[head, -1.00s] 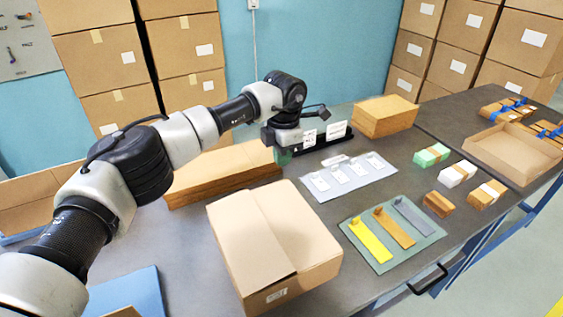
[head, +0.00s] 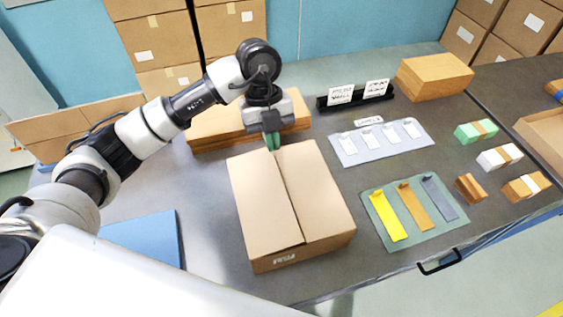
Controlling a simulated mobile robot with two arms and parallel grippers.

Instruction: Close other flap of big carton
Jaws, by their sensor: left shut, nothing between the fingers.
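The big brown carton (head: 327,232) stands on the grey table in the middle of the view. Its left flap (head: 264,205) and right flap (head: 311,185) both lie across the top, with a seam between them running from the far edge to the near edge. I cannot tell whether either is slightly raised. My left gripper (head: 272,142) points down at the far edge of the carton, near the seam. Its green fingertips are shut and empty; whether they touch the cardboard is unclear. My right gripper is not in view.
A flat cardboard stack (head: 215,137) lies behind the carton. A blue panel (head: 145,238) lies to the left. To the right are a grey-green mat (head: 451,228) with colored strips, a pale sheet (head: 352,155) with cards, and a black card holder (head: 358,99).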

